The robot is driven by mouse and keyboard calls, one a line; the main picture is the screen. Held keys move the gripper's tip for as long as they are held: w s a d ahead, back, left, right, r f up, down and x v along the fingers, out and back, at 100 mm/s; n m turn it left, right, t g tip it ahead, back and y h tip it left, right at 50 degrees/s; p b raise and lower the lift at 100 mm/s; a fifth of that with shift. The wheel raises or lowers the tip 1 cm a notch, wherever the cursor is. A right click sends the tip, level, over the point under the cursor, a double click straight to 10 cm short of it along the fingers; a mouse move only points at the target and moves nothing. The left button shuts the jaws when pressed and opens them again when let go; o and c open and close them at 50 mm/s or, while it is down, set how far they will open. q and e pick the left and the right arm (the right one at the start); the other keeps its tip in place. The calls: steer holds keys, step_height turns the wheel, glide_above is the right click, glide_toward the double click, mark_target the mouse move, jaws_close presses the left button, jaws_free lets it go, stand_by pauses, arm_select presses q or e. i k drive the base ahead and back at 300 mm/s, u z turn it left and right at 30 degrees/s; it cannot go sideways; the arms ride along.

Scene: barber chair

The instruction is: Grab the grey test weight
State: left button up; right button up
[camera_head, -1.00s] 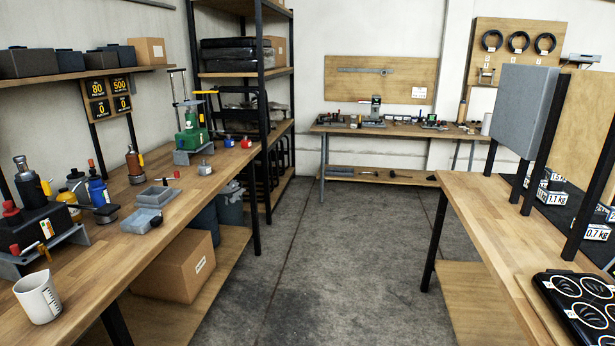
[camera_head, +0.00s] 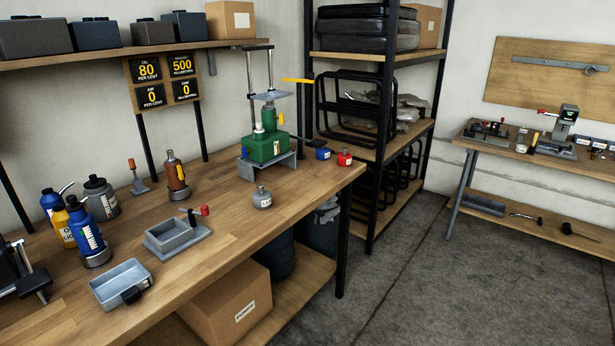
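A small grey weight (camera_head: 262,199) with a narrow knob on top stands upright on the wooden workbench (camera_head: 228,242), near its front edge. Blue (camera_head: 322,153) and red (camera_head: 345,157) pieces of similar shape stand farther back, at the bench's far right end. A green jack-like device (camera_head: 264,147) on a grey stand is just behind the grey weight. Neither of my grippers is in view.
A grey tray with a red-handled lever (camera_head: 178,235) and another grey tray (camera_head: 120,286) lie left of the weight. Several bottles stand farther left. Black shelving (camera_head: 385,150) rises beyond the bench. The floor (camera_head: 420,280) at the right is clear.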

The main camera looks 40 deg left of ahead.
mark_target(261, 197)
steer(key=i, duration=2.35)
steer(key=u, duration=0.65)
